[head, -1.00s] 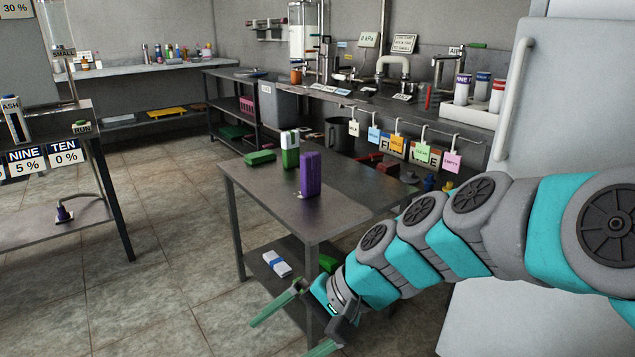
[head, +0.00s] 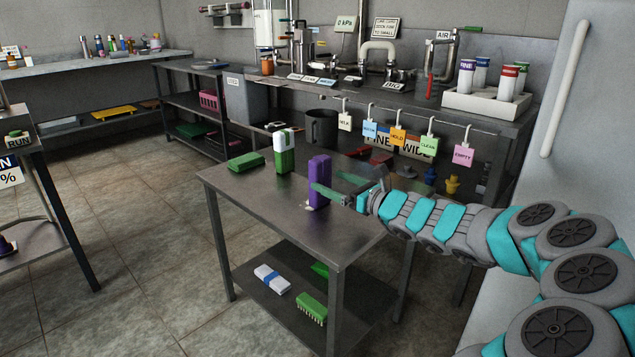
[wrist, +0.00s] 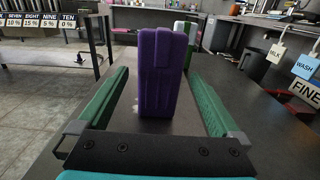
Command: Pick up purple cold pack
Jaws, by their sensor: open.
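The purple cold pack (head: 319,181) stands upright on the metal table (head: 250,197), near its right side. It also shows in the wrist view (wrist: 149,72), standing between the two green fingers. My gripper (head: 335,188) is open at table height, coming from the right. In the wrist view my gripper (wrist: 155,95) has one finger to each side of the pack, with gaps on both sides. The fingers do not appear to press on it.
A green-and-white pack (head: 284,152) stands behind the purple one, and a green block (head: 246,161) lies to its left. Coloured tags (head: 398,136) hang from hooks behind the table. The lower shelf holds a blue-and-white pack (head: 271,279) and a green brush (head: 311,308). The table's front left is clear.

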